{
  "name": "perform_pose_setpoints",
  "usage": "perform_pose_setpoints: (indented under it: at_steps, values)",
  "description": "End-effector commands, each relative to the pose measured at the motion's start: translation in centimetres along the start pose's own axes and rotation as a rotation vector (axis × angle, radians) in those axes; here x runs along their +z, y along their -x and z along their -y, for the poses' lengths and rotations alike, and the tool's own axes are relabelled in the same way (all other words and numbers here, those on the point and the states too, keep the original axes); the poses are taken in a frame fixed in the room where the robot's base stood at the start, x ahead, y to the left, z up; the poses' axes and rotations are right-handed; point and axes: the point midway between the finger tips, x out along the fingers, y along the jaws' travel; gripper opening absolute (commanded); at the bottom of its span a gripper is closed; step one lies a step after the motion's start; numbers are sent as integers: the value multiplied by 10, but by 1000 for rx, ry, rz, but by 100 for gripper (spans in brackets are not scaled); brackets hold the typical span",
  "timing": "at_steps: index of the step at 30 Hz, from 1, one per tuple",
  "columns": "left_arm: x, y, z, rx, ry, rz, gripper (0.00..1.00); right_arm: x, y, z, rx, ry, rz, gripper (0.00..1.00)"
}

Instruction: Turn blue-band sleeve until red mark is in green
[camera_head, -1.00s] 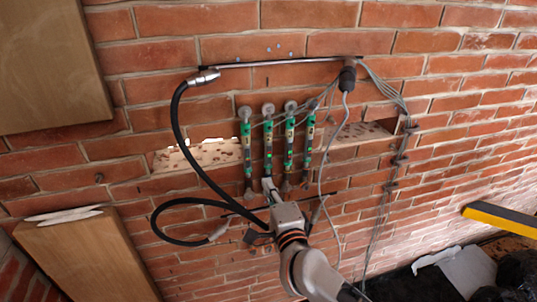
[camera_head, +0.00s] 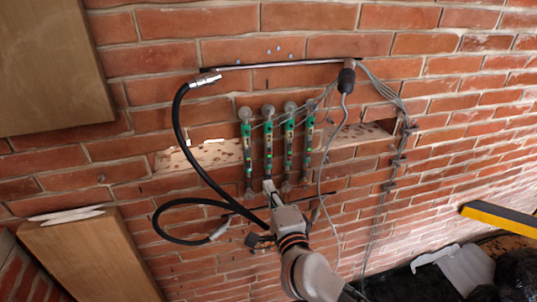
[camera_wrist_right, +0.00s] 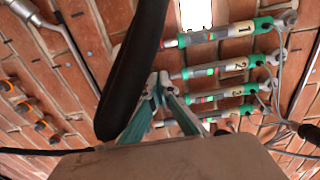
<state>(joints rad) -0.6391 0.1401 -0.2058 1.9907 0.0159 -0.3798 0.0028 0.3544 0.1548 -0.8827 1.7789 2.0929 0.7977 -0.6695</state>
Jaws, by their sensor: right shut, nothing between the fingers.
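Several green-ended gauges hang side by side on the brick wall in the head view, including the leftmost (camera_head: 247,150) and the second from left (camera_head: 268,148). The right wrist view shows them sideways, numbered 1 (camera_wrist_right: 235,32), 2 (camera_wrist_right: 232,65) and 3 (camera_wrist_right: 225,93), with small coloured bands. I cannot make out which sleeve has the blue band, or whether a red mark lies in green. My right gripper (camera_head: 268,184) is shut and empty at the lower end of the second gauge; its tips (camera_wrist_right: 161,80) show near gauge 2's end. Contact is unclear. My left gripper is out of view.
A black hose (camera_head: 183,140) loops left of the gauges and crosses close in front of the right wrist camera (camera_wrist_right: 132,70). Grey cables (camera_head: 378,215) hang at the right. Wooden boards (camera_head: 85,262) stand at the left; a yellow-edged bar (camera_head: 495,217) is at far right.

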Motion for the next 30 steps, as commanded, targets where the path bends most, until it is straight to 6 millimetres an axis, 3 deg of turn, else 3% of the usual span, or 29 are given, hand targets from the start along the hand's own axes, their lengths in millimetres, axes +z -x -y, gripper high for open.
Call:
perform_pose_setpoints:
  at_steps: [30]
  values:
    - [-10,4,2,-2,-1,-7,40,-15,1,0,1,0,0,0]
